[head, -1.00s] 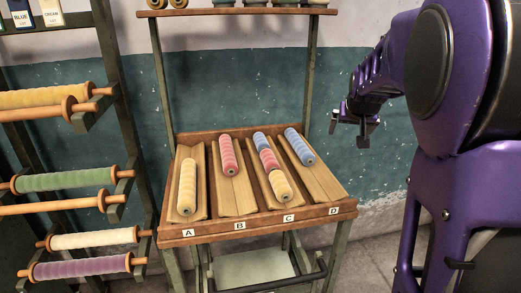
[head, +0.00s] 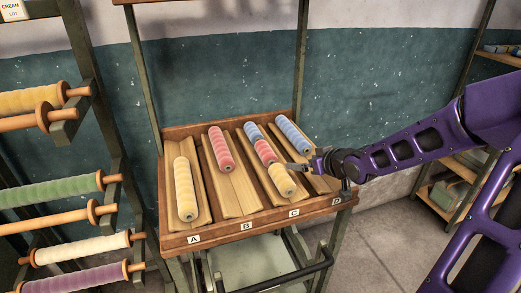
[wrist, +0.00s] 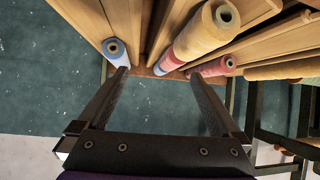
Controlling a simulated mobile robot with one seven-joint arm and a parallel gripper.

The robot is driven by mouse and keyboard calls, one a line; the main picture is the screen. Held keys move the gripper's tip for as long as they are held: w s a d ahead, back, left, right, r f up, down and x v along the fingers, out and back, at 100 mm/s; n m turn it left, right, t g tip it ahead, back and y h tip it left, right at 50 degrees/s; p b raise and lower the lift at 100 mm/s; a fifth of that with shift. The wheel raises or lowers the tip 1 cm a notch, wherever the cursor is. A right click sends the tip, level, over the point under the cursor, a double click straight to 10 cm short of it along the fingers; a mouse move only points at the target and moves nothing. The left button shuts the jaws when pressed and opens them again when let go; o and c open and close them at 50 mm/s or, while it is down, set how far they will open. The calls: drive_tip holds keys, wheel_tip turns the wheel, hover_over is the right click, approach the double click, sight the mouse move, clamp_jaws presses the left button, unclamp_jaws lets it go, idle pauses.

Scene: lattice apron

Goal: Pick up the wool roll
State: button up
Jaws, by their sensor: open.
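Wool rolls lie in the lettered lanes of a wooden tray (head: 190,240). Lane A holds a cream-yellow roll (head: 185,190), lane B a pink-red roll (head: 220,150) and lane D a blue roll (head: 292,136). Lane C holds a blue (head: 253,133), a red (head: 265,151) and a cream-yellow roll (head: 281,180) in line. My gripper (head: 296,169) is over lanes C and D, beside the cream-yellow roll. In the wrist view my gripper (wrist: 160,78) is open and empty. The lane D blue roll (wrist: 115,50) shows near its left fingertip, the lane C cream-yellow roll (wrist: 207,30) beyond the right one.
A rack with horizontal spools (head: 60,190) stands at the left, close to the tray. The tray stand's posts (head: 301,60) rise behind the tray. A shelf unit (head: 455,190) stands at the far right. The floor (head: 375,235) right of the stand looks clear.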

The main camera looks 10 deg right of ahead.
wheel_tip(320, 180, up, 2)
drive_tip(key=a+r+t+y, duration=0.1)
drive_tip(key=a, duration=0.1)
drive_tip(key=b, duration=0.3)
approach(270, 151)
drive_tip(key=shift+n, duration=0.3)
drive_tip(key=x, duration=0.5)
drive_tip(key=shift+w+a+r, duration=0.15)
drive_tip(key=shift+w+r, duration=0.05)
drive_tip(key=shift+w, duration=0.05)
drive_tip(key=x, duration=0.2)
drive_tip(key=b+x, duration=0.1)
drive_tip(key=x, duration=0.2)
drive_tip(key=shift+s+f, duration=0.1)
drive_tip(key=shift+f, duration=0.25)
drive_tip(key=c, duration=1.5)
